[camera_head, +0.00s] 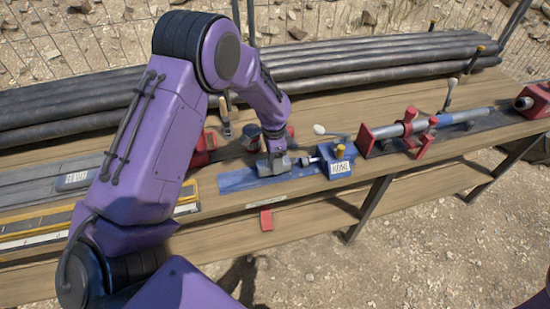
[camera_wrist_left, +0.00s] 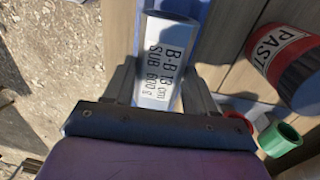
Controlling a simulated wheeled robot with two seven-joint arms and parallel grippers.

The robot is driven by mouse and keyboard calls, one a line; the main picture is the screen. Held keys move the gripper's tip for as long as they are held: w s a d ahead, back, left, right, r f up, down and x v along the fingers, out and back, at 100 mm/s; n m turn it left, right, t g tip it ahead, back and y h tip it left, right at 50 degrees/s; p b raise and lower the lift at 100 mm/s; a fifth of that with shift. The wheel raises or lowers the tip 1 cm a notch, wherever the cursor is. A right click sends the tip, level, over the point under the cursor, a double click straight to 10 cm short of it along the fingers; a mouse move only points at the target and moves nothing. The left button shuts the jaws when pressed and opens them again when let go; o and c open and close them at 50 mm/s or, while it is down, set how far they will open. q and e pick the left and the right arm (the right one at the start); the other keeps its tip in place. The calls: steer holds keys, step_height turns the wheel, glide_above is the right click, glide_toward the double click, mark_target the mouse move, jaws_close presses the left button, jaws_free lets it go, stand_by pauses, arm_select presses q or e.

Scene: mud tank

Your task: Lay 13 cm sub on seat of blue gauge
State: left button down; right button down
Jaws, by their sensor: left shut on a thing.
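My left gripper (camera_head: 276,158) is low over the blue gauge (camera_head: 236,182), a long blue bed with a blue end block (camera_head: 338,165) bearing a white label. In the left wrist view my left gripper (camera_wrist_left: 160,92) is shut on the 13 cm sub (camera_wrist_left: 166,50), a grey cylinder marked "B-B 13 cm SUB 600 g". The sub lies along the blue gauge, whose blue surface shows beside it. The gripper partly hides the sub, and I cannot tell whether it touches the seat. My right gripper is not in view.
A red can labelled "PAST..." (camera_wrist_left: 285,65) stands close beside the gripper, with a green ring (camera_wrist_left: 279,138) near it. Red clamps (camera_head: 372,136) hold a grey rod at right. Black pipes (camera_head: 380,60) lie along the back. A red tag (camera_head: 266,219) hangs at the bench front.

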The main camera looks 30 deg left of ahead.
arm_select(q)
steer(key=shift+f, duration=0.45)
stand_by(0.5)
jaws_free()
step_height(320, 180, up, 7)
steer(key=p, duration=0.7)
steer(key=shift+r, duration=0.1)
steer(key=shift+s, duration=0.1)
